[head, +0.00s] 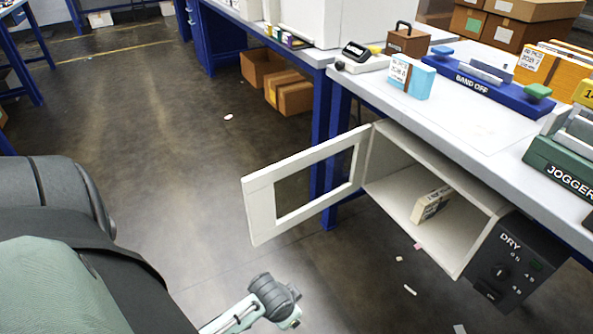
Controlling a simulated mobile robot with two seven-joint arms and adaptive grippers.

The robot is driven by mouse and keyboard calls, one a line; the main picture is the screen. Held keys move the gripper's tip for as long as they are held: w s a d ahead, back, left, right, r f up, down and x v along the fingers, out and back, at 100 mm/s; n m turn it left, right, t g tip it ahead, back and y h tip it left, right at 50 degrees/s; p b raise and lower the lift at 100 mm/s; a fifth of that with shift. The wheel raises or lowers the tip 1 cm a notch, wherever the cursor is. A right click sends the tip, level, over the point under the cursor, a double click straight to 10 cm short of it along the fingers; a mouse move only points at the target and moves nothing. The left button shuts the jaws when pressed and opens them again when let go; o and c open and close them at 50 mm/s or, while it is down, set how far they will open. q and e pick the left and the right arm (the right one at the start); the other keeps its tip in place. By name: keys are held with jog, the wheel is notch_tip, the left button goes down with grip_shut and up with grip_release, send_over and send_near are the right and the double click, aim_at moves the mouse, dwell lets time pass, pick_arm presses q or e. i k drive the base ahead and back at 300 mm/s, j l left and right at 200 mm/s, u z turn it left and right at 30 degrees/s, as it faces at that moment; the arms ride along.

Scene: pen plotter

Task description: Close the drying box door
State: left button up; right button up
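The drying box (436,182) hangs under the workbench, with a dark panel marked DRY (507,262) at its right. Its white framed door (262,205) stands wide open, swung out to the left from the hinge side, with a window opening in it. A small labelled pack (432,203) lies inside on the box floor. My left arm comes in at the bottom, and what seems to be its gripper (284,308) is below the door, apart from it. Its fingers are too small and turned to read. My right gripper is not in view.
The workbench (470,125) carries a blue BAND OFF device (484,84), a green JOGGER (562,165), a light blue box (411,78) and cartons. A blue bench leg (337,120) stands behind the door. The floor left of the door is open, with paper scraps.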

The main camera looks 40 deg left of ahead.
aim_at(258, 191)
jog(key=k+j, duration=0.1)
jog(key=j, duration=0.25)
jog(key=k+j+z, duration=0.15)
jog(key=j, duration=0.2)
jog(key=k+j, duration=0.1)
jog(key=j, duration=0.25)
jog(key=j+z, duration=0.15)
jog(key=j, duration=0.2)
jog(key=k+j+z, duration=0.1)
jog(key=j, duration=0.25)
jog(key=k+j+z, duration=0.15)
jog(key=j, duration=0.2)
jog(key=j+z, duration=0.35)
jog(key=j, duration=0.75)
